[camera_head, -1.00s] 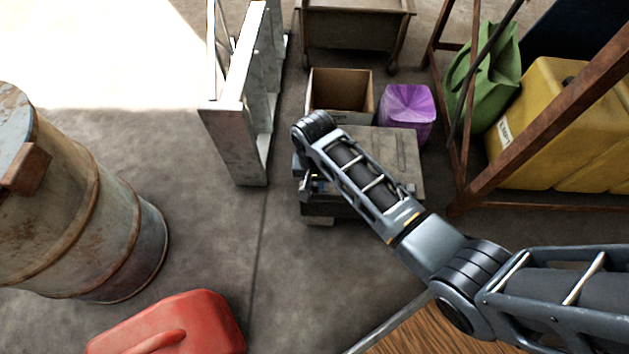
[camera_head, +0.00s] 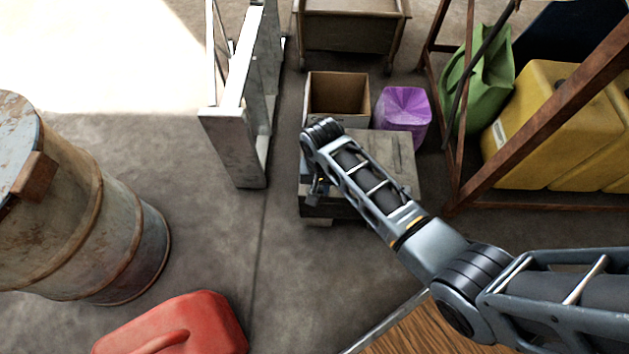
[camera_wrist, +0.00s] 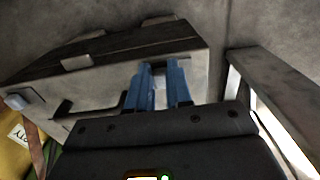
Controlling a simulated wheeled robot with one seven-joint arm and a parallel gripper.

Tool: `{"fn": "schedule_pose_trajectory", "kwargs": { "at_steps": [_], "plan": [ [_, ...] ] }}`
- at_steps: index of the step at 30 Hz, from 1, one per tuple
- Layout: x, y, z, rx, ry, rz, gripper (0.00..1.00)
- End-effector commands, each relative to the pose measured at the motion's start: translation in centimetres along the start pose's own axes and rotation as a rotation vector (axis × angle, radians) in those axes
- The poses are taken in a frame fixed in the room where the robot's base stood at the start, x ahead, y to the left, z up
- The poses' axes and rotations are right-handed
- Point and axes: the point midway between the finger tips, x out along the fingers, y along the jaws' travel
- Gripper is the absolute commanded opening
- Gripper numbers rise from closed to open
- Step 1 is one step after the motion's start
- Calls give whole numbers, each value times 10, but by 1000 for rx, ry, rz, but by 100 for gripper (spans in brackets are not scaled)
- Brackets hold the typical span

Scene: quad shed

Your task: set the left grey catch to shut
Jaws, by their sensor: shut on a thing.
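A low grey chest (camera_head: 402,150) with a dark front stands on the floor, partly hidden behind my arm. My gripper (camera_head: 317,190) is at the chest's front left, small and largely covered by my wrist. In the wrist view my gripper (camera_wrist: 158,72) has both blue fingers against the chest (camera_wrist: 105,80), shut on a grey catch on the side near the metal frame. That is the left catch; it is mostly hidden between the fingers, so its setting cannot be read. Another light catch (camera_wrist: 76,62) shows farther along the chest's front.
A pale metal frame (camera_head: 235,140) stands close left of the chest. A cardboard box (camera_head: 338,95) and a purple container (camera_head: 403,112) are behind it. A rusty rack (camera_head: 540,125) stands right. A barrel (camera_head: 100,220) and red can (camera_head: 175,325) are left; floor between is clear.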

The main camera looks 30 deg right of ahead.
Motion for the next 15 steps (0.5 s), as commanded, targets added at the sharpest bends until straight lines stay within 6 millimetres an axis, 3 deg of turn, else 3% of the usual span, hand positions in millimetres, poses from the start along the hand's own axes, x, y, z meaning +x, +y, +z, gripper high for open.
{"fn": "schedule_pose_trajectory", "kwargs": {
  "at_steps": [8,9,15],
  "plan": [
    [0,4,0,2,-1,6,0],
    [1,4,0,3,-1,6,21],
    [0,4,0,3,0,5,40]
  ]
}}
